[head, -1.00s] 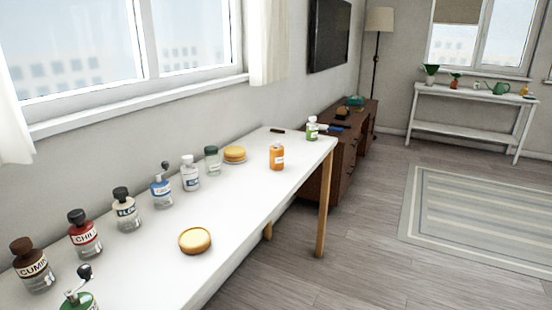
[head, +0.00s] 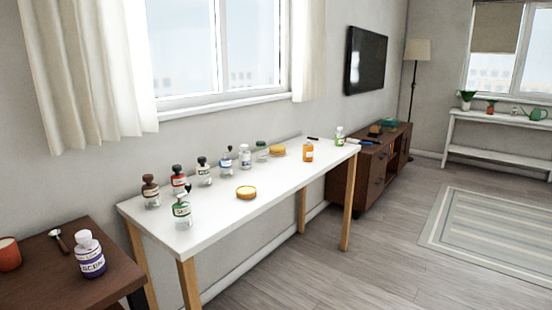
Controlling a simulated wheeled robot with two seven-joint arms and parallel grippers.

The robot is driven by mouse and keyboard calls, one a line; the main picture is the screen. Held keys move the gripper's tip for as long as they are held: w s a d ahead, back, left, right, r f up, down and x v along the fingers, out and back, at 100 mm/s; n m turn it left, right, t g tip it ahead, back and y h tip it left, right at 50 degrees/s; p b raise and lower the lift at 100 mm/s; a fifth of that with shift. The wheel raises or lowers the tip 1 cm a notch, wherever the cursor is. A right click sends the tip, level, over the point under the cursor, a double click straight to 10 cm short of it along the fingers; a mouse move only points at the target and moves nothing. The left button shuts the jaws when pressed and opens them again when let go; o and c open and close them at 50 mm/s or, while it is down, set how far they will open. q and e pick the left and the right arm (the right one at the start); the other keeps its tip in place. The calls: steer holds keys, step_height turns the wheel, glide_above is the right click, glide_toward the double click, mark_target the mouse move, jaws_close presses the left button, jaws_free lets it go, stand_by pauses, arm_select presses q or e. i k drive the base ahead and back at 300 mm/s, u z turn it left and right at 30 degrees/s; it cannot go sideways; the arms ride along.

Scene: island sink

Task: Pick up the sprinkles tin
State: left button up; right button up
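No label reading sprinkles can be made out in the head view. A low round container with a yellow top (head: 246,192) sits near the front edge of the white table (head: 222,222). A similar round yellow container (head: 278,151) stands at the back of the same table. An orange jar with a pale label (head: 308,151) stands upright to its right. I cannot tell which of these, if any, is the sprinkles tin. Neither of my grippers is in view.
Several labelled bottles line the white table, including a green-labelled one (head: 182,211) at its near end. A brown table (head: 50,285) at lower left holds a purple-labelled jar (head: 89,254), a spoon and a red cup (head: 9,254). The wooden floor (head: 370,275) in front is open.

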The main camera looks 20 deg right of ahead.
mark_target(308, 150)
steer(key=z, duration=0.8)
steer(key=i, duration=0.7)
steer(key=z, duration=0.95)
steer(key=i, duration=0.95)
steer(key=u, duration=0.15)
